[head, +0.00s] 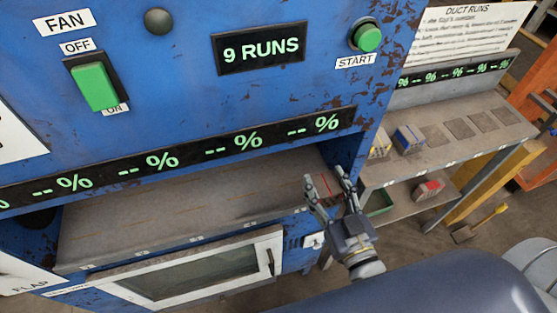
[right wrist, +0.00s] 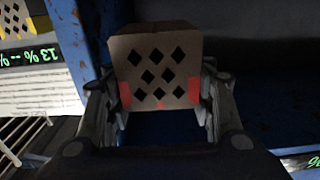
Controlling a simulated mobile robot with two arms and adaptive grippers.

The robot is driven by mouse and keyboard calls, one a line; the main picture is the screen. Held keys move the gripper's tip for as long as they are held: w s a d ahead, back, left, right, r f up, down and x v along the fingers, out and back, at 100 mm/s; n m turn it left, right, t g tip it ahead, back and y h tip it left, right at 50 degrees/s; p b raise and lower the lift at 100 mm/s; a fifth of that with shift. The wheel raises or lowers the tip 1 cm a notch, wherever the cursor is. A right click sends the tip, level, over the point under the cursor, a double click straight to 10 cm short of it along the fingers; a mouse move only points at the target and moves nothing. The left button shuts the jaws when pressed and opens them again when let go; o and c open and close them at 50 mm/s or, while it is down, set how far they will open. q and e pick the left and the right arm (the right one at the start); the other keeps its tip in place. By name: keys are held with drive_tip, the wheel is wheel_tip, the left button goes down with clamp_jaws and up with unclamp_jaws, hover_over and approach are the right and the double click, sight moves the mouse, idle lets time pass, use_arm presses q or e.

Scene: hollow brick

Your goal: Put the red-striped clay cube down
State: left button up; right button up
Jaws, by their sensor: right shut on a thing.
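The red-striped clay cube (right wrist: 157,60) shows in the right wrist view as a tan block with several diamond-shaped holes and red marks at its lower corners. My right gripper (right wrist: 159,88) is shut on it, one finger on each side. In the head view the right gripper (head: 326,180) is at the right end of the blue machine's shelf (head: 190,195), with red stripe showing between its fingers. The cube's underside is hidden, so I cannot tell whether it touches the shelf. My left gripper is in neither view.
A side bench (head: 455,135) at the right holds a blue-marked block (head: 408,139) and a yellow-marked block (head: 379,146). The machine's shelf is bare left of the gripper, below a display strip (head: 190,156).

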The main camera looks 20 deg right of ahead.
sight(286, 170)
drive_tip(key=w+a, duration=0.1)
drive_tip(key=w, duration=0.1)
drive_tip(key=w+p, duration=0.1)
drive_tip(key=w, duration=0.2)
drive_tip(key=w+a, duration=0.1)
drive_tip(key=w, duration=0.1)
drive_tip(key=shift+w+a+f+p, duration=0.1)
drive_tip(key=shift+w+a+p, duration=0.25)
drive_tip(key=shift+w+p, duration=0.05)
drive_tip(key=w, duration=0.1)
drive_tip(key=w+a, duration=0.1)
drive_tip(key=w, duration=0.2)
drive_tip(key=shift+a+f+p, duration=0.35)
drive_tip(key=shift+w+a, duration=0.15)
drive_tip(key=shift+w, duration=0.05)
drive_tip(key=shift+w+a, duration=0.15)
drive_tip(key=shift+w, duration=0.25)
wheel_tip(286, 170, down, 3)
drive_tip(key=shift+f, duration=0.2)
drive_tip(key=shift+f+p, duration=0.15)
drive_tip(key=shift+p, duration=0.15)
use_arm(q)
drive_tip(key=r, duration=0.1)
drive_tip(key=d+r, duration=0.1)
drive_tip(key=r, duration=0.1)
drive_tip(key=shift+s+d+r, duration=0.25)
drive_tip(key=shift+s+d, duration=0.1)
use_arm(e)
drive_tip(key=shift+s, duration=0.1)
